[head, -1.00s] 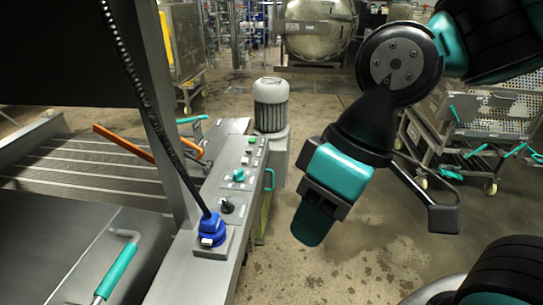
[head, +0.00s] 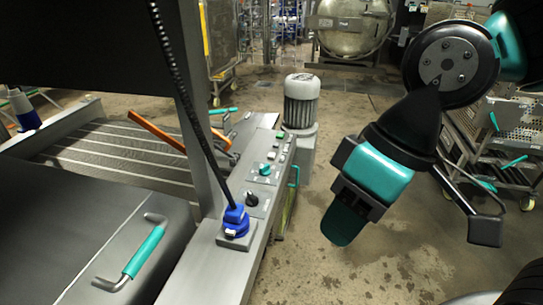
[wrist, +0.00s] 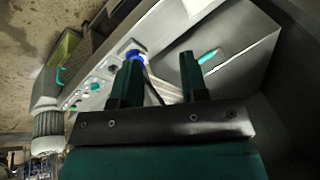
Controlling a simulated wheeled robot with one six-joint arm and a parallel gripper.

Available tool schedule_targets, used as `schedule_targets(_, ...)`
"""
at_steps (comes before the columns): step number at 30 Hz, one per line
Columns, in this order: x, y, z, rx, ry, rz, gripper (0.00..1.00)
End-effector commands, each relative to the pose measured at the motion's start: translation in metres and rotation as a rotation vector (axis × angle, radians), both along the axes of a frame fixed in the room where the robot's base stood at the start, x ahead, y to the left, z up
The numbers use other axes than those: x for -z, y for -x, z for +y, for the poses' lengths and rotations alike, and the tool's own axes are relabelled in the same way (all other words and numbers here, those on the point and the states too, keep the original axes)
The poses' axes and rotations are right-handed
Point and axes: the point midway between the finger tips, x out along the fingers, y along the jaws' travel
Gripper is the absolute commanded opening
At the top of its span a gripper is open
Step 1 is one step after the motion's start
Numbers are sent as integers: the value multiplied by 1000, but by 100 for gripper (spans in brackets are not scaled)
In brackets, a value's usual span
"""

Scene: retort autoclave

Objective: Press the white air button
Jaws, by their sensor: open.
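The control panel (head: 258,185) is a long grey sloped strip in the middle of the head view. Near its far end are small buttons, green and pale; a pale one (head: 281,157) may be the white air button, but it is too small to tell. The panel also shows at the left of the wrist view (wrist: 97,88). My gripper (head: 343,228) is right of the panel, pointing down, apart from it and empty. In the wrist view its two fingers (wrist: 160,58) stand apart, with the panel to their left.
A teal knob (head: 266,170), a black knob (head: 251,199) and a blue plug (head: 235,220) with a black cable sit on the panel. A grey motor (head: 301,103) stands past its far end. A teal-handled cover (head: 90,225) is at left.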

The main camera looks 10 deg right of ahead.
Motion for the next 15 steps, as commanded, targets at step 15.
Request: schedule_targets(15,0,0,0,0,0,0,0)
